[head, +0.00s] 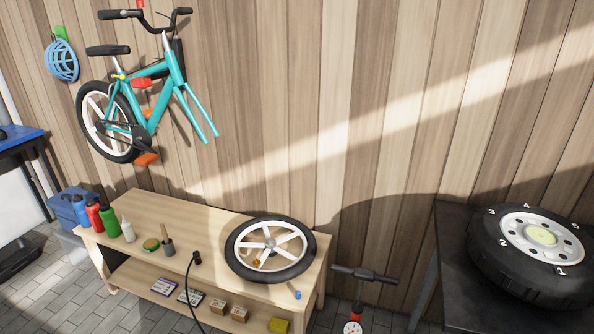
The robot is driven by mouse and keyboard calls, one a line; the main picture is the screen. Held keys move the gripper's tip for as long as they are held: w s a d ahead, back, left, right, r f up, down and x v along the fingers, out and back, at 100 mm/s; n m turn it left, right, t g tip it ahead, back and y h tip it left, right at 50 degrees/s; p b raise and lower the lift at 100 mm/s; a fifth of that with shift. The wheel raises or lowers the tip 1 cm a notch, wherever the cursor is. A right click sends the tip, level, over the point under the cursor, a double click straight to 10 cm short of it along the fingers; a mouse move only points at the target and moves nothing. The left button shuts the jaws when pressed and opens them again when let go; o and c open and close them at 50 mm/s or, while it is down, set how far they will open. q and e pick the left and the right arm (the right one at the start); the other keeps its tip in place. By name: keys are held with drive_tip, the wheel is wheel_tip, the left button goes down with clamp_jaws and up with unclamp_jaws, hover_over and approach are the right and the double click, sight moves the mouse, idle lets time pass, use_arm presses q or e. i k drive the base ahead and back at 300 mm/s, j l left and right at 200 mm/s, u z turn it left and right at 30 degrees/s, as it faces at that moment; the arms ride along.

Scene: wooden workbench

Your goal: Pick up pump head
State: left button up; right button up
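A small dark pump head (196,258) is at the front edge of the wooden workbench (190,212), left of the bike wheel. A black hose (187,290) curves from it down past the lower shelf and out of the bottom of the head view. The floor pump (364,274), with a dark T-handle, red collar and white gauge, stands on the floor to the right of the bench. Its base is cut off by the frame. Neither of my grippers is in the head view.
The bike wheel (231,246) lies flat on the bench, a blue cap (298,295) near it. Bottles (109,222), a sponge (151,244) and a brush (167,245) stand left. A dark table (452,222) holds a car tyre (485,250) at right.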

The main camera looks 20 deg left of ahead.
sight(196, 254)
drive_tip(key=u, duration=1.25)
